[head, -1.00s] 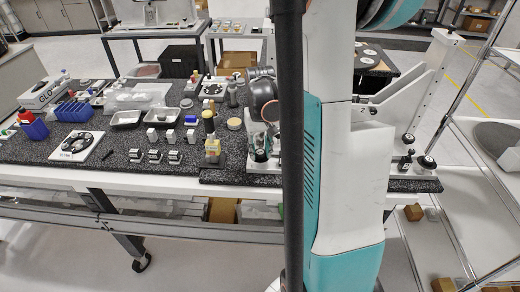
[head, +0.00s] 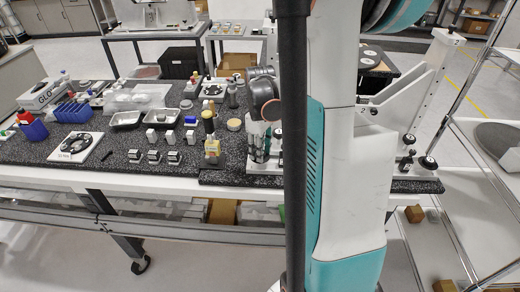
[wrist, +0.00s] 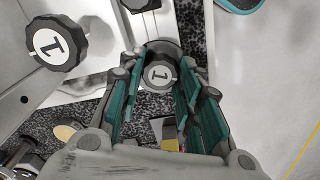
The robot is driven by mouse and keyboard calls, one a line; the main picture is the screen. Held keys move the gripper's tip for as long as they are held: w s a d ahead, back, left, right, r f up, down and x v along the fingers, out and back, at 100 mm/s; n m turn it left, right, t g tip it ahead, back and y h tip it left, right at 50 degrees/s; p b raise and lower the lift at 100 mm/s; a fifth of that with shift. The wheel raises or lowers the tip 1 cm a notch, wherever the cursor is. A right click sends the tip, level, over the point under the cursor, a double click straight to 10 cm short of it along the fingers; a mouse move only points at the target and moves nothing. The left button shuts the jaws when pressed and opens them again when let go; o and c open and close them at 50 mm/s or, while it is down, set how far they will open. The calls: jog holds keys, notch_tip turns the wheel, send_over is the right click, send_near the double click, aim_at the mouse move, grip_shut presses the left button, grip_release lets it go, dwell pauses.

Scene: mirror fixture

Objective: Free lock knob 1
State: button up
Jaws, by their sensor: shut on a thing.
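In the wrist view, a black round knob (wrist: 160,74) with a white face marked 1 sits between the tips of my gripper (wrist: 158,66). The teal-lined fingers are shut on its rim from both sides. In the head view, my gripper (head: 261,147) is at the fixture on the bench's front edge, partly behind my dark column. The knob it grips cannot be made out there.
Small blocks, trays and a blue rack (head: 73,111) lie further left. In the wrist view, another black knob (wrist: 139,4) is cut off at the top.

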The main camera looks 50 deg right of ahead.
jog(key=shift+n, duration=0.5)
jog(key=o, duration=1)
jog(key=shift+o, duration=0.2)
notch_tip(320, 180, up, 12)
jog(key=shift+a, duration=0.1)
dwell(0.4)
